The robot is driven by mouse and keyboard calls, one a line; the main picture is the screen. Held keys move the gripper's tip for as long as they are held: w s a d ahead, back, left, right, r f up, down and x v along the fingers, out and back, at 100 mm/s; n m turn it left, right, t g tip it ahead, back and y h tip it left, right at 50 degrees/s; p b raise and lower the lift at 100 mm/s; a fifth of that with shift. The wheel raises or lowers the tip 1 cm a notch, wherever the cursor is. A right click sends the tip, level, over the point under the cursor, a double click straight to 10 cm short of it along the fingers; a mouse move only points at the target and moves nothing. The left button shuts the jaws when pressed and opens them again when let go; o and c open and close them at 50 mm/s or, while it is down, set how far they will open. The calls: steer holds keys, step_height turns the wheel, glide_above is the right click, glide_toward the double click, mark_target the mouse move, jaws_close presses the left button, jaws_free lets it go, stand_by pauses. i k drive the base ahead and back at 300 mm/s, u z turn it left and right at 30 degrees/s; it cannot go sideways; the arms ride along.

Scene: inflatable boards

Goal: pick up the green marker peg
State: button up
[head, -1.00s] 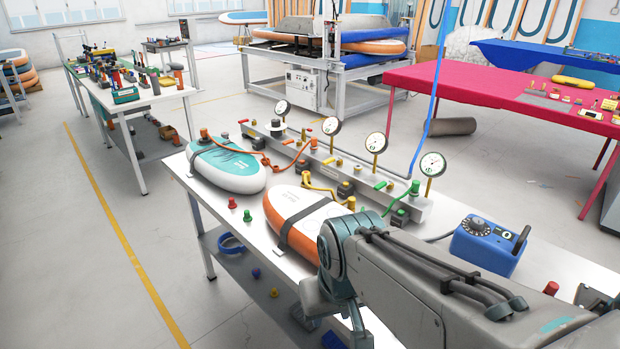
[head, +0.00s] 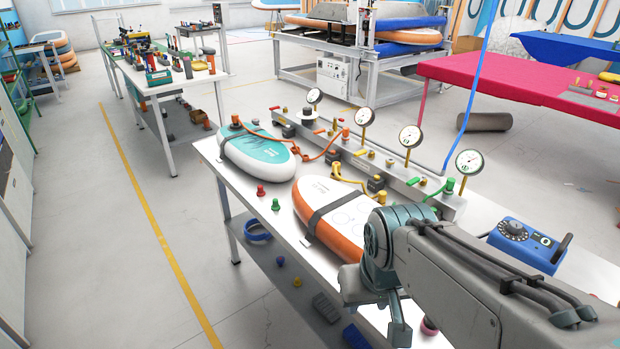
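The small green marker peg (head: 276,205) stands on the near left edge of the white workbench (head: 212,152), in front of the teal and white board (head: 262,156). A similar red peg (head: 260,190) stands just behind it to the left. My arm reaches in from the lower right, over the near side of the bench. My gripper (head: 399,326) hangs at its end, to the right of the green peg and well apart from it. Its fingers are only partly visible, and their opening is not clear.
An orange and white strapped board (head: 335,214) lies between the green peg and my arm. Behind it runs a manifold (head: 397,182) with gauges and hoses. A blue pump box (head: 526,243) stands at the right. A lower shelf holds a blue ring (head: 257,231). Floor left of the bench is clear.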

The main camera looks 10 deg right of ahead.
mark_target(275, 207)
steer(key=u, duration=1.35)
steer(key=i, duration=2.65)
steer(key=z, duration=3.35)
